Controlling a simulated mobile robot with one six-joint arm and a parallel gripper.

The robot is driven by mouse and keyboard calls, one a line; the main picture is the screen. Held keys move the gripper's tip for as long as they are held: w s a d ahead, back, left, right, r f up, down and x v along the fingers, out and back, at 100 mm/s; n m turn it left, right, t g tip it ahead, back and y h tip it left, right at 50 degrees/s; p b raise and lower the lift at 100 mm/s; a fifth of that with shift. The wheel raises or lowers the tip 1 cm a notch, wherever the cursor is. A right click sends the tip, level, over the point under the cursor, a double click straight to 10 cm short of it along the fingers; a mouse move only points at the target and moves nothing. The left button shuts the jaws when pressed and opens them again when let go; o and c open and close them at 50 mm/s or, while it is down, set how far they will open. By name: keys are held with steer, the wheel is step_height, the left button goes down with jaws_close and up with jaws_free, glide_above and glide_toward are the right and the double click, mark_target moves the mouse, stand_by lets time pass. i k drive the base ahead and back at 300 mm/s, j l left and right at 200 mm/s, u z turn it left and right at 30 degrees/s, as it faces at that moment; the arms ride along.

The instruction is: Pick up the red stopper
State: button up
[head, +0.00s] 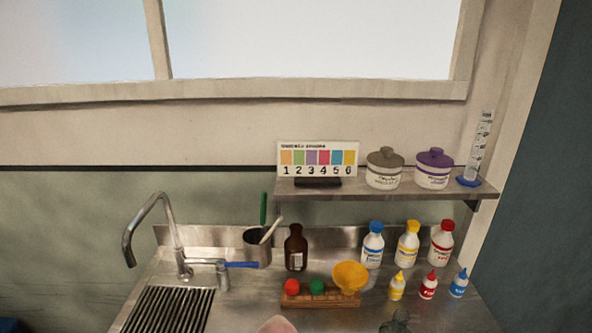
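The red stopper (292,286) is a small round-topped piece at the left end of a low wooden rack (322,300) on the steel counter, in the head view. A green stopper (317,287) stands just right of it in the same rack. A yellow funnel-like piece (350,275) sits at the rack's right end. The red stopper's top is uncovered, and its lower part is hidden in the rack. I cannot make out my gripper in this view, and nothing touches the red stopper.
A brown bottle (295,250) stands close behind the rack. Several capped bottles (408,245) and small dropper bottles (428,286) stand to the right. A tap (160,225) and drain grooves are left. Above hangs a shelf (400,190). A dark, unclear shape (398,322) shows at the bottom edge.

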mark_target(292, 286)
steer(key=z, duration=0.3)
steer(key=k+l+u, duration=0.3)
steer(key=i+j+z, duration=0.35)
steer(key=j+z, duration=0.15)
steer(key=i+j+z, duration=0.1)
steer(key=j+z, duration=0.2)
steer(key=i+j+z, duration=0.1)
steer(key=j+z, duration=0.15)
steer(key=j, duration=0.2)
